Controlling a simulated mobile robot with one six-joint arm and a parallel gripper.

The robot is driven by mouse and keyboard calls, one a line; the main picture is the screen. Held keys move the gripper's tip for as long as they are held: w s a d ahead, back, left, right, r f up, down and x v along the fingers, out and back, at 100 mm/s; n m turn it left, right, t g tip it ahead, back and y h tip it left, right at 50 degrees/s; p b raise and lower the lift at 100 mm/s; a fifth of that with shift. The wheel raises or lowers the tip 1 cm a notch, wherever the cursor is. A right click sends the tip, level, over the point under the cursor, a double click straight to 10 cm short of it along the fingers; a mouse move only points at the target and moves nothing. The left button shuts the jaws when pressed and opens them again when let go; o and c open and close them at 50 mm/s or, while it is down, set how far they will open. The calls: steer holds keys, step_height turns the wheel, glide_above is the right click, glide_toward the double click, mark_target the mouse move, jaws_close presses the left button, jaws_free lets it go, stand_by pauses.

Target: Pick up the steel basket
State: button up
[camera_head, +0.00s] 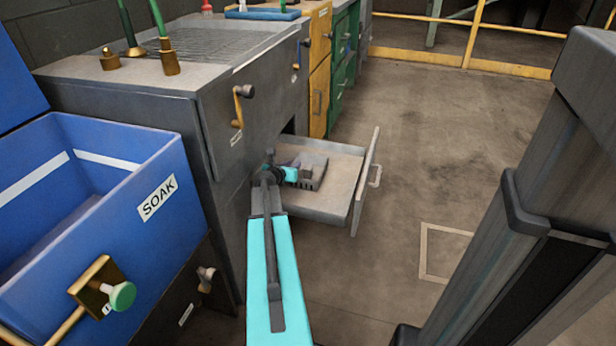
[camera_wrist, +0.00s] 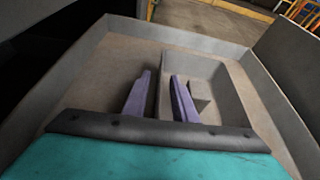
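The steel basket (camera_head: 313,174) is a small grey slotted box in the open drawer (camera_head: 338,201). In the wrist view the basket (camera_wrist: 209,72) is a shallow box with its left wall between my two purple fingers. My gripper (camera_head: 292,173) reaches into the drawer at the basket's left side. In the wrist view my gripper (camera_wrist: 160,86) has its fingers apart, the right one over the basket's inside and the left one outside it. I cannot tell whether either finger touches the wall. My wrist hides the basket's near end.
The drawer's front panel (camera_head: 366,180) stands out to the right. A blue bin marked SOAK (camera_head: 100,240) is at the left, beside the grey cabinet (camera_head: 190,100) with a grated top. Yellow and green cabinets stand behind.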

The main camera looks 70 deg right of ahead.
steer(key=shift+d+f, duration=0.1)
steer(key=shift+d, duration=0.2)
stand_by(0.4)
jaws_close()
